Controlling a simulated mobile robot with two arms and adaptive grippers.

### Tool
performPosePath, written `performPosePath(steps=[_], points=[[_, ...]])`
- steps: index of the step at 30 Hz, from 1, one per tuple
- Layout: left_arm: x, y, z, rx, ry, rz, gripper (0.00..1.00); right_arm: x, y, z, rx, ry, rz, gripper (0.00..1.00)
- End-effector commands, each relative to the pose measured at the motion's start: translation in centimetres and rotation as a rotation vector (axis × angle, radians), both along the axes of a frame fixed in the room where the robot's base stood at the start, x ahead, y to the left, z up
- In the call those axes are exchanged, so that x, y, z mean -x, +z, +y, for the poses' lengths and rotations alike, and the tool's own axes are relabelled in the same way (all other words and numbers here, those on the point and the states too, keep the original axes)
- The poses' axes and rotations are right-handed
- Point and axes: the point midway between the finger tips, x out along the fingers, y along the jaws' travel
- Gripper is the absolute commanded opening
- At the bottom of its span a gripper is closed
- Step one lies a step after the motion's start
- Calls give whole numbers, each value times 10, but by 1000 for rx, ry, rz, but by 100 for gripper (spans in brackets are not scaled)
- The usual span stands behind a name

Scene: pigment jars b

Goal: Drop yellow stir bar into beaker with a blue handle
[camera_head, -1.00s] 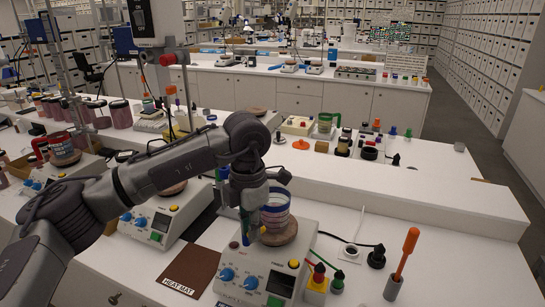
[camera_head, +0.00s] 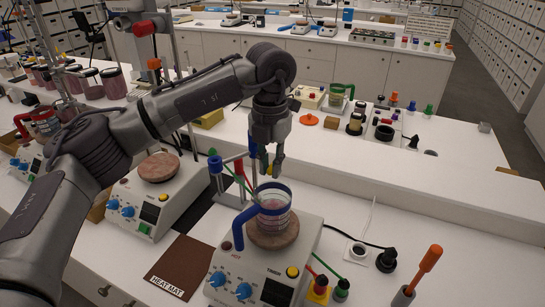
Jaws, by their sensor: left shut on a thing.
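The beaker with a blue handle (camera_head: 274,222) stands upright on the round brown top of a white stirrer hot plate (camera_head: 262,262). Its blue handle points to the left and front. My left gripper (camera_head: 271,172) hangs pointing down just above the beaker's open rim, near its back edge. It is shut on a small yellow piece, the yellow stir bar (camera_head: 269,168), mostly hidden by the fingers. My right gripper is out of the picture.
Blue and green stand parts (camera_head: 215,165) rise just left of the beaker. A second hot plate (camera_head: 157,190) stands further left, a heat mat (camera_head: 180,265) in front. An orange-handled screwdriver (camera_head: 425,265) stands at right.

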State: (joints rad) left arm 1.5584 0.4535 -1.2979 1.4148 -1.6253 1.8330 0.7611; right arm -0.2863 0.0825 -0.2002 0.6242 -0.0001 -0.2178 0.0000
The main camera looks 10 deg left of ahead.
Motion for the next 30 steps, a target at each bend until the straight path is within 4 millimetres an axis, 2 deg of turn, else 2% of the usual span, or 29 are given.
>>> performPosePath(steps=[3,7,11,17,21,22,27,30], points=[[0,-17,0,0,0,1,6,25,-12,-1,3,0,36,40],[0,-33,0,0,0,2,6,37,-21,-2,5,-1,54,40],[1,-46,0,0,0,2,6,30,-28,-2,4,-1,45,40],[0,-50,0,1,-1,-1,6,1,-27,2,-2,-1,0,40],[0,-50,0,0,-1,0,6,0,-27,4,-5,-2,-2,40],[0,-50,0,0,-1,0,18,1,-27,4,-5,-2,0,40],[0,-50,0,0,-1,0,46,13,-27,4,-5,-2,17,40],[0,-50,0,0,0,0,46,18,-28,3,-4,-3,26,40]])
